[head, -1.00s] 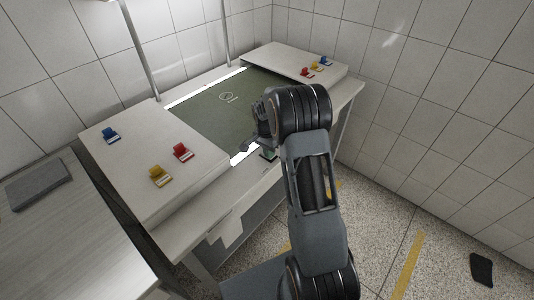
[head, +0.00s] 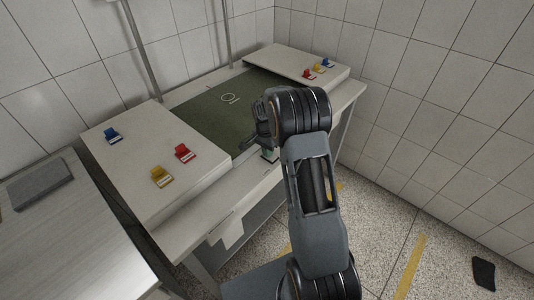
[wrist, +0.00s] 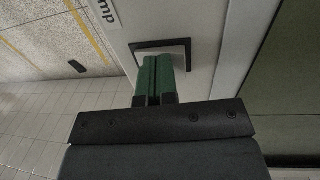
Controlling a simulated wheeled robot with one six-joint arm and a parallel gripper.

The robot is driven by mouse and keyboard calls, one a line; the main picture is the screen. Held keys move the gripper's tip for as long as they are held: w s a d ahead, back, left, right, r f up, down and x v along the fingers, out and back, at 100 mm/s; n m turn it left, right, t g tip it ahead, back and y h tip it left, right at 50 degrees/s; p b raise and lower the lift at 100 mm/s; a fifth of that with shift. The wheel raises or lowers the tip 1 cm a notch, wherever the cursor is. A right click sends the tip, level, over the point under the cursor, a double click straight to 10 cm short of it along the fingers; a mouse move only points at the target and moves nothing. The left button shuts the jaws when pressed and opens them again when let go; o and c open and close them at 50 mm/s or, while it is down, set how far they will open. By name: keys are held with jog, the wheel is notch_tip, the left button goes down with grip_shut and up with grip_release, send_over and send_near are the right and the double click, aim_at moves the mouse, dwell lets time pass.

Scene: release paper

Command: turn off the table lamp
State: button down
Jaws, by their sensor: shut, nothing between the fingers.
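The table lamp's switch (wrist: 178,47) is a pale plate in a dark frame on the table's front face in the wrist view, beside a partly visible label (wrist: 104,12) ending in "mp". My gripper (wrist: 156,62) is shut, its two green fingers side by side with nothing between them. The fingertips overlap the switch plate; whether they press on it I cannot tell. In the head view my gripper is mostly hidden behind my arm, at the table's front edge. The lamp's poles (head: 143,52) rise behind the table, and no bright light shows on it.
The table (head: 215,205) has a dark green panel (head: 215,115) between two raised white blocks. Red, yellow and blue clips (head: 162,177) stand on both blocks. A second table (head: 65,235) with a grey slab stands at left. Tiled walls close the back and right.

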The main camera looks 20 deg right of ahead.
aim_at(271, 158)
jog(key=shift+r, duration=0.1)
jog(key=shift+r+p, duration=0.35)
jog(key=shift+r, duration=0.05)
notch_tip(271, 158, up, 13)
jog(key=s, duration=0.1)
jog(key=shift+s+d, duration=0.2)
jog(key=shift+d, duration=0.1)
dwell(0.4)
jog(key=s+a+r+n+t, duration=0.2)
jog(key=s+a+n, duration=0.3)
jog(key=s, duration=0.5)
jog(key=s+a+r+n+t, duration=0.3)
jog(key=s+a+n, duration=0.2)
jog(key=s+n, duration=0.3)
jog(key=s, duration=0.3)
jog(key=shift+s+a, duration=0.25)
jog(key=shift+a, duration=0.1)
